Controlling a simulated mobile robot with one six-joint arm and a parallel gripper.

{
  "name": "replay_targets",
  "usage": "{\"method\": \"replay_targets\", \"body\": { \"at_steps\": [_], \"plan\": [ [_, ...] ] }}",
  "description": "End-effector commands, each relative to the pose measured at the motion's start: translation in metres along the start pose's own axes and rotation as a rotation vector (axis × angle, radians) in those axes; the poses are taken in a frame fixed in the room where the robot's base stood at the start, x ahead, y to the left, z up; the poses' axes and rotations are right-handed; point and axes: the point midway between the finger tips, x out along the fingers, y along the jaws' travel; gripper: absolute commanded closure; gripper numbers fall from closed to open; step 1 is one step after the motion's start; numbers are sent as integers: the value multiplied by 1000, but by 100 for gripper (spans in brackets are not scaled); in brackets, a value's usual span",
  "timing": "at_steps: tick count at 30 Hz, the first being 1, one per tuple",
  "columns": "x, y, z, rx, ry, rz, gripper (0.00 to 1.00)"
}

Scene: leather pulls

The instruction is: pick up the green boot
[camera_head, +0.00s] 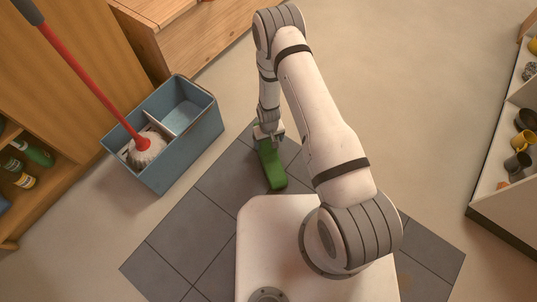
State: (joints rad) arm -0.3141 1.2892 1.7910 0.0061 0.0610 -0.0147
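The green boot (271,167) is on the dark grey tiles, just beyond the front edge of my white base. My gripper (266,138) points down at the boot's far end, and that end is partly hidden by it. The boot's near end is in clear view. The gripper is small here and its fingers are not clearly visible, so I cannot tell whether they are open or closed on the boot.
A blue two-compartment bin (190,142) with a red-handled mop (144,148) stands at the left. Wooden shelves with bottles are on the far left. A white shelf (484,190) with mugs is at the right. Beige floor (420,90) between is clear.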

Motion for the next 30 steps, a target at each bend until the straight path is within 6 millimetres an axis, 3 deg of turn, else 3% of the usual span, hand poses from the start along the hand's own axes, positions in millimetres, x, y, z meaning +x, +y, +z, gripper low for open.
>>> {"method": "replay_targets", "body": {
  "at_steps": [30],
  "plan": [
    [-1, 1, 0, 2, 1, 0, 97]
  ]
}}
